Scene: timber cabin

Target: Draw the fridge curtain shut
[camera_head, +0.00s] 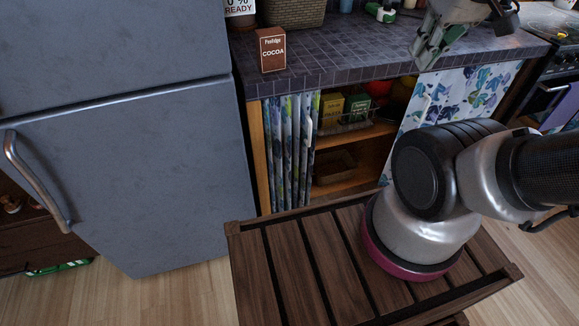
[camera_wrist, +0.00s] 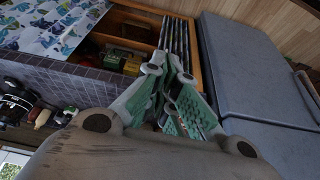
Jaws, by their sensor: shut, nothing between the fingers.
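The fridge-side curtain (camera_head: 290,150) is a blue-green floral cloth bunched in narrow folds at the left end of the cupboard opening, beside the fridge (camera_head: 120,130). A pale upright handle (camera_head: 309,133) is on its right edge. In the wrist view the folded curtain (camera_wrist: 177,38) shows beyond the fingertips. My gripper (camera_head: 430,48) is above the counter's right part, well away from the curtain. It also shows in the wrist view (camera_wrist: 170,75), with its green-padded fingers shut and empty. The shelves right of the curtain are uncovered.
A second floral curtain (camera_head: 450,98) covers the cupboard's right part. Boxes (camera_head: 343,110) and a basket (camera_head: 334,166) sit on the shelves. A cocoa box (camera_head: 271,50) stands on the tiled counter (camera_head: 350,58). A slatted wooden surface (camera_head: 300,265) lies in front, under my arm.

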